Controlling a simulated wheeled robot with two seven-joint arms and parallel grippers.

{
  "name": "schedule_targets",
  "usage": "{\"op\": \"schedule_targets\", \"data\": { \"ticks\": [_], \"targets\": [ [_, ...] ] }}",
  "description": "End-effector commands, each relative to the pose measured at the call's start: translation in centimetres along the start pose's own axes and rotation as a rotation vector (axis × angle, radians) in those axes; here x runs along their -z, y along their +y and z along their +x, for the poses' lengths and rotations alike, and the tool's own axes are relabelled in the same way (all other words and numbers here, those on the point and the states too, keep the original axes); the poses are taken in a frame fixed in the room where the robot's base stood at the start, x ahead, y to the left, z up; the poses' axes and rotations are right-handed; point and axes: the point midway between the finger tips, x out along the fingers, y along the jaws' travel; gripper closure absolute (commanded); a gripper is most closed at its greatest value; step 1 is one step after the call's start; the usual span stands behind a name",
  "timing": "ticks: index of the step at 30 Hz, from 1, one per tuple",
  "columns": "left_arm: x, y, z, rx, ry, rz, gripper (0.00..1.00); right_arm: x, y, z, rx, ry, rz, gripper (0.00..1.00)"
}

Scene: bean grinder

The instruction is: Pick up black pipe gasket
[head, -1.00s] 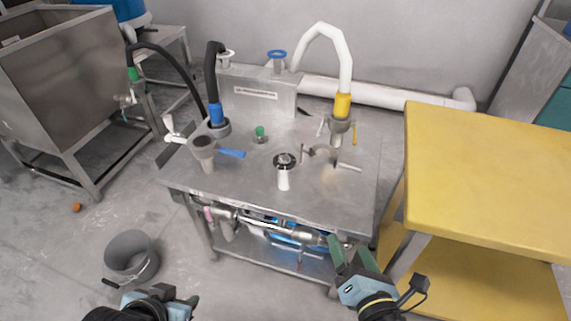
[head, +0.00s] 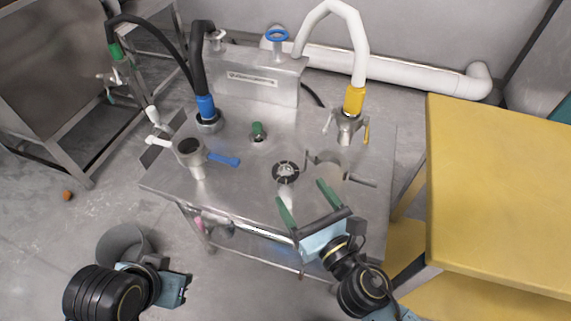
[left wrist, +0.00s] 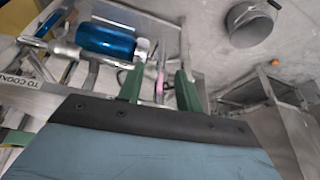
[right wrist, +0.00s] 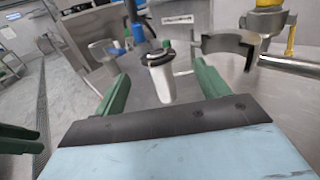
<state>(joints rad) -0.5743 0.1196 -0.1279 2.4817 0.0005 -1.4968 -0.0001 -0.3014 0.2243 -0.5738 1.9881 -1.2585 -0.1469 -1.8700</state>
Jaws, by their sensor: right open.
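The black pipe gasket (head: 285,170) is a dark ring around the top of a short upright pale metal pipe in the middle of the steel table. It also shows in the right wrist view (right wrist: 158,57). My right gripper (head: 301,191) is open and empty, its green fingers pointing towards the pipe and apart from it. In the right wrist view the pipe and gasket appear between the fingers, farther out. My left gripper (left wrist: 158,88) has its green fingers apart with nothing held, low in front of the table's left side.
A funnel-topped fitting with a blue handle (head: 224,160) stands left of the pipe. An open clamp (head: 327,168) lies right of it. A white hose with a yellow collar (head: 354,100) rises behind. A yellow table (head: 500,190) stands at the right; a bucket (head: 122,245) is on the floor.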

Motion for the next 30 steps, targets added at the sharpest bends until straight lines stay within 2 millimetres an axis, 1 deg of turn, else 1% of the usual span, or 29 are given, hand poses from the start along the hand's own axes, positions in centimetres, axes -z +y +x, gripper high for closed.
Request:
{"op": "schedule_targets", "data": {
  "ticks": [1, 3, 6, 9, 13, 16, 18, 21, 24, 30],
  "targets": [
    [-0.7, -0.1, -0.3, 0.003, -0.039, -0.002, 0.65, -0.3, 0.0, 1.1, 0.000, -0.003, -0.001, 0.26],
    [-1.2, -0.2, -0.3, 0.005, -0.063, -0.003, 0.65, -0.2, 0.0, 2.1, 0.001, -0.002, -0.001, 0.26],
    [-1.6, -0.3, -0.3, 0.006, -0.082, -0.004, 0.65, -0.1, 0.0, 3.2, 0.001, -0.001, 0.000, 0.26],
    [-1.8, -0.3, -0.3, 0.007, -0.091, -0.004, 0.65, 0.0, 0.0, 3.7, 0.000, 0.000, 0.000, 0.26],
    [-1.8, -0.3, -0.3, 0.007, -0.093, -0.004, 0.65, -0.1, 0.1, 4.7, 0.000, -0.001, 0.000, 0.26],
    [-1.7, -0.3, -0.2, 0.006, -0.086, -0.004, 0.65, -0.3, 0.3, 6.3, 0.001, -0.003, 0.001, 0.26],
    [-1.4, -0.2, -0.1, 0.005, -0.069, -0.004, 0.65, -0.3, 0.4, 7.3, 0.000, -0.002, 0.000, 0.26],
    [-0.4, -0.1, 0.0, 0.002, -0.021, -0.001, 0.65, -0.2, 0.4, 8.4, 0.001, 0.000, 0.001, 0.26],
    [-0.1, 0.0, 0.1, 0.001, -0.004, 0.000, 0.65, -0.2, 0.4, 8.9, 0.001, 0.001, 0.000, 0.26],
    [0.0, 0.0, 0.0, 0.001, -0.001, 0.000, 0.65, -0.2, 0.4, 8.9, 0.001, 0.001, 0.001, 0.26]
  ]
}}
